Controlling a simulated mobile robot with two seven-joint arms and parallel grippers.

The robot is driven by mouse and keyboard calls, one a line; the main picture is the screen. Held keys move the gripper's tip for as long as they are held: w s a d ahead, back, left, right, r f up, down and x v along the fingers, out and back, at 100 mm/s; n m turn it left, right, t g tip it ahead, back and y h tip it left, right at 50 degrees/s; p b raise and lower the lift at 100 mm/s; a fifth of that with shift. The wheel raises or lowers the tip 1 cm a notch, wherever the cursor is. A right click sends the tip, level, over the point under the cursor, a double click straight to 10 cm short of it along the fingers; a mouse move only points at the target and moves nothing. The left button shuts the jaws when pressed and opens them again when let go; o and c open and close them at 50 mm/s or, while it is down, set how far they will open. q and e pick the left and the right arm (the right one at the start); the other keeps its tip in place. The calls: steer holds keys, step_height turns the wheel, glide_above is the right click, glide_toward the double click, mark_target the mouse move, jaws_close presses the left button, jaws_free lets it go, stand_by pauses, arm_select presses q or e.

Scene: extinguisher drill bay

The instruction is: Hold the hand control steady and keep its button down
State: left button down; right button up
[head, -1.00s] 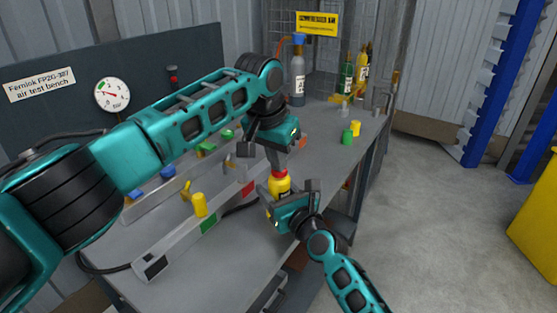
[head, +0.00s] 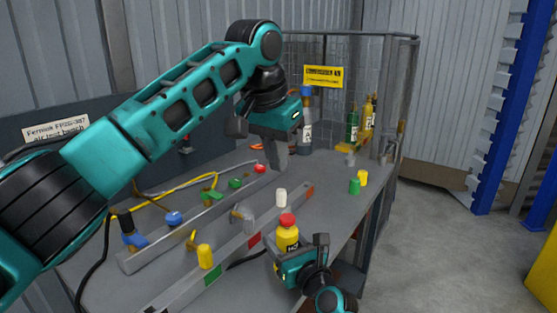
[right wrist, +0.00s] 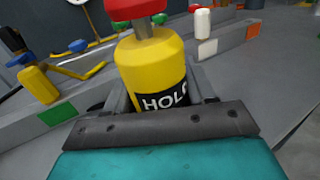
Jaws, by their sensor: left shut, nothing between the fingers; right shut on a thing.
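The hand control (head: 287,238) is a yellow cylinder with a black label, upright at the near edge of the bench. Its red button (head: 287,220) is on top; in the right wrist view a grey stem shows between the red button (right wrist: 135,8) and the yellow body (right wrist: 150,62). My right gripper (head: 291,259) is shut on the control's body, one finger on each side. My left gripper (head: 278,170) is shut and empty, pointing down, above and apart from the button.
Valve rails with coloured knobs, such as a yellow one (head: 205,256) and a white one (head: 281,197), run along the bench beside the control. A green cap (head: 354,186) and a yellow cap (head: 363,178) stand farther right. Bottles (head: 352,124) stand at the back.

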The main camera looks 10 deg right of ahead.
steer(key=o, duration=1.5)
